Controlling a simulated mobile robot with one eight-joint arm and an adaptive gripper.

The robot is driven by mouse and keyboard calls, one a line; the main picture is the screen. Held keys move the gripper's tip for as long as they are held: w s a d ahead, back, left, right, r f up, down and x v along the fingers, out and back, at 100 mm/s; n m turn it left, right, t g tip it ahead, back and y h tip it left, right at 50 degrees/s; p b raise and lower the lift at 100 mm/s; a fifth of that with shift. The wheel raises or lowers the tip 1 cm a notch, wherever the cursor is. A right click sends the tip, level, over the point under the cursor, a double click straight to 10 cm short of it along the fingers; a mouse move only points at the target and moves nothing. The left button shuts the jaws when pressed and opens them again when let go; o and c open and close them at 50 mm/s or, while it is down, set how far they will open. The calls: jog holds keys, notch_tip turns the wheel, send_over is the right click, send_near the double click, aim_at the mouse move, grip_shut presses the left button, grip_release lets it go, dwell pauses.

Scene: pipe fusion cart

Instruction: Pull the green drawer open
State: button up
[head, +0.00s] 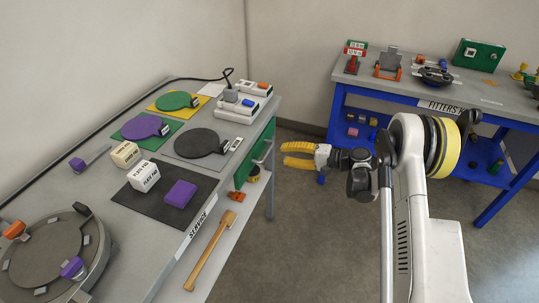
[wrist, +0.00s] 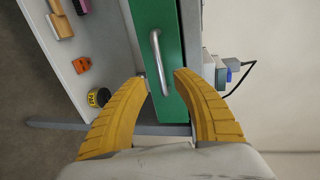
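The green drawer (head: 256,153) is set under the top of the grey service table at its right end. In the wrist view the green drawer front (wrist: 170,100) fills the upper middle, with a silver bar handle (wrist: 161,62) on it. My yellow-fingered gripper (head: 283,155) is to the right of the drawer in the head view. In the wrist view my gripper (wrist: 160,76) is open, and its two fingers lie on either side of the handle's line. Nothing is held. I cannot tell how far the fingertips are from the handle.
The service table (head: 125,213) carries discs, blocks and a round fixture. Its lower shelf (head: 215,240) holds a wooden-handled tool (head: 210,250) and a yellow-black roll (wrist: 98,97). A blue-framed table (head: 400,90) stands behind at right. Floor between the tables is clear.

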aim_at(268, 151)
jog(key=b+x, duration=0.2)
jog(key=x, duration=0.5)
jog(key=shift+a, duration=0.2)
grip_shut()
